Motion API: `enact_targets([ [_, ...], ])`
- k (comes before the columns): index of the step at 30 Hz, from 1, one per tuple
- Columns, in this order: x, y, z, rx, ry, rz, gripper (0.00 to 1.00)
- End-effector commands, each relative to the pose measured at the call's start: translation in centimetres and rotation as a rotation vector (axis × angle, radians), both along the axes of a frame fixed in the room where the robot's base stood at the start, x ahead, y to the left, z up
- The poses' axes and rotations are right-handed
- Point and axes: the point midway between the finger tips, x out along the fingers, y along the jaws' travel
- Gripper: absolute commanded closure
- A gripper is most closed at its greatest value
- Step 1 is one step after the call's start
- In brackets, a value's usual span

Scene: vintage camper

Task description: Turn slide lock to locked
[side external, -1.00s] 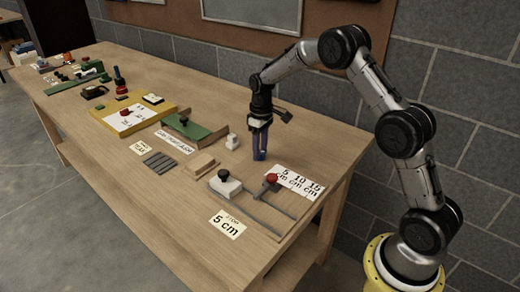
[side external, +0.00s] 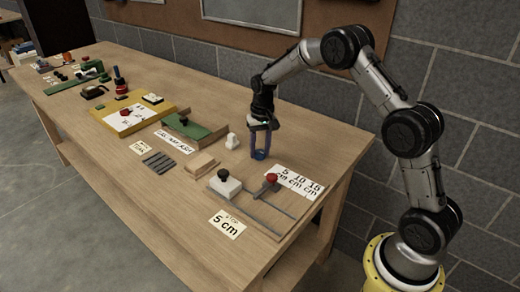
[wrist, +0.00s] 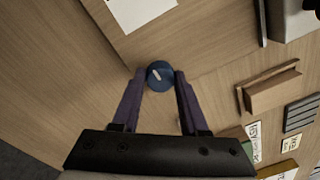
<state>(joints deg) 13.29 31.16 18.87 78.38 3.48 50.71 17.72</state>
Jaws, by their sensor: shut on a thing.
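The lock looks to be a small round blue knob (wrist: 160,75) with a short white mark on its top, tilted in the wrist view. It sits close to the edge of the wooden slide board (wrist: 190,38). My gripper (wrist: 160,80) has one purple finger on each side of the knob, shut on it. In the side view my gripper (side external: 260,153) points down at the table, with its fingers around the knob, which they largely hide there. I see no words beside the knob.
The slide board carries a red knob (side external: 271,178), a white block with a black knob (side external: 225,184) and a "5 10 15 cm" card (side external: 296,181). A small white piece (side external: 232,141) and a wooden block (side external: 200,164) stand to the left. Bare tabletop lies to the right.

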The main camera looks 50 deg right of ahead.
Motion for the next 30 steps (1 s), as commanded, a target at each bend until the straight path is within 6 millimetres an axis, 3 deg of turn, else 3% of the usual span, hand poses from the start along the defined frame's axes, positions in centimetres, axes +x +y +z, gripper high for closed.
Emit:
enact_targets([
  [16, 0.10, -0.01, 0.17, 0.000, -0.004, -0.028, 1.00],
  [17, 0.10, -0.01, 0.17, 0.000, -0.004, -0.028, 0.55],
  [21, 0.09, -0.02, 0.13, 0.000, -0.003, -0.027, 0.30],
  [30, 0.03, -0.01, 0.09, -0.001, -0.001, -0.025, 0.27],
])
